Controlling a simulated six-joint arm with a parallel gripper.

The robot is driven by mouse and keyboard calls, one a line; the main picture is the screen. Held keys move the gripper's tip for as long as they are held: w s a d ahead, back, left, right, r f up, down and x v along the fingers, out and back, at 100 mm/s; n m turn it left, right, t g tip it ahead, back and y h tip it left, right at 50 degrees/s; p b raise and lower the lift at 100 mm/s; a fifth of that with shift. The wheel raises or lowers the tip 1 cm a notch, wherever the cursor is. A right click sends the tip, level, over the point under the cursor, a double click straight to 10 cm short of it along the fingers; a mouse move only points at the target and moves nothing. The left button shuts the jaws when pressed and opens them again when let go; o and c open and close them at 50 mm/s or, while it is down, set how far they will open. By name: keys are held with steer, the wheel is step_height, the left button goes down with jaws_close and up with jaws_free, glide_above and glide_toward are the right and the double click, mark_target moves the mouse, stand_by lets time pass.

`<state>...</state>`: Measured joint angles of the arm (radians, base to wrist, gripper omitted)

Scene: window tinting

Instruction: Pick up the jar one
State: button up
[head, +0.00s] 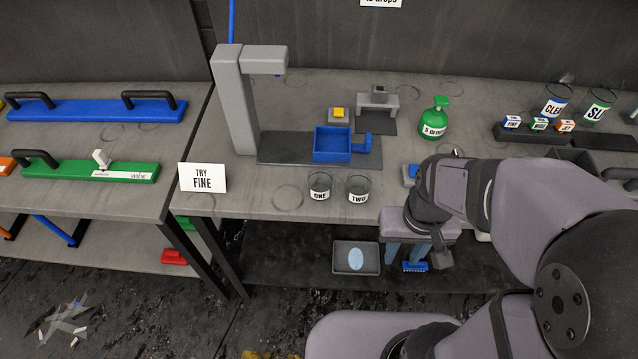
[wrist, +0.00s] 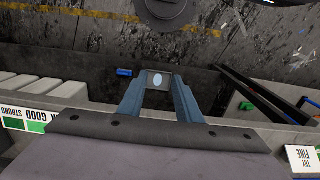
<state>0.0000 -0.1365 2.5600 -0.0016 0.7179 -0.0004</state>
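Jar one (head: 320,184), a small clear glass labelled "ONE", stands upright near the front edge of the right table in the head view. Jar two (head: 358,186), labelled "TWO", stands just to its right. My gripper (head: 405,254) hangs fingers-down to the right of both jars and in front of the table edge, apart from them. Its two blue-grey fingers are apart with nothing held. In the wrist view my gripper (wrist: 157,80) is also open. Neither jar can be made out in that view.
A "TRY FINE" card (head: 203,178) stands left of the jars. Behind them are a blue open box (head: 332,143) and a grey stand (head: 236,100). A green bottle (head: 434,121) stands further right. A tray (head: 343,266) with a pale oval lies on the lower shelf.

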steer(key=o, duration=0.9)
steer(key=shift+o, duration=0.2)
